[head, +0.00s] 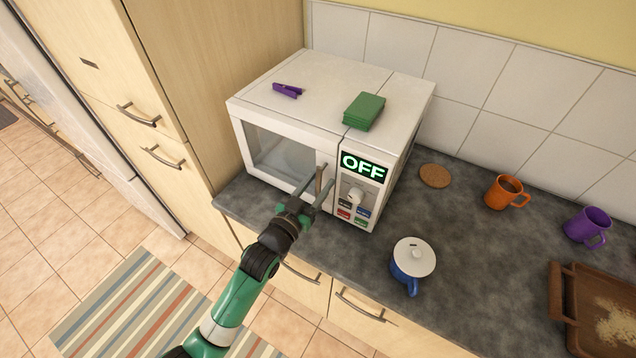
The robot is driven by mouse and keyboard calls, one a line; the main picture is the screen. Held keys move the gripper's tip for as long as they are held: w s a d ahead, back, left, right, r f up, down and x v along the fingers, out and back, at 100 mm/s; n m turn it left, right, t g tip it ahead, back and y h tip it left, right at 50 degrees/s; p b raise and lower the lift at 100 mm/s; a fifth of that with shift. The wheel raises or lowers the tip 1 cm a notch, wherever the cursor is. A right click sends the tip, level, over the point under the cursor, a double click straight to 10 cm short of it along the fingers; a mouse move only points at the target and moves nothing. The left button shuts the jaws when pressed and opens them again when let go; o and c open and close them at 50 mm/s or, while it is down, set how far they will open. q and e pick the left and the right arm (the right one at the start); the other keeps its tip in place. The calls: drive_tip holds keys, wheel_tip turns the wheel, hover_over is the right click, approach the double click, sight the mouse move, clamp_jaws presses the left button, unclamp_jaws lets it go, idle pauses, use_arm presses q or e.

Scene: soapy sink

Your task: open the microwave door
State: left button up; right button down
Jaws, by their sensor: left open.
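The white microwave (270,95) stands on the dark countertop against the tall wooden cabinet. Its door (282,152), with a glass window, is closed. The panel at its right shows a lit OFF sign (362,167). My left gripper (322,184) is open at the right edge of the door, its fingers at the handle. The handle is mostly hidden by the fingers, and I cannot tell whether they touch it. My right gripper is out of view.
A purple clip (288,91) and a green sponge-like block (364,111) lie on the microwave.

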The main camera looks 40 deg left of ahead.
use_arm(q)
clamp_jaws()
idle(1.4)
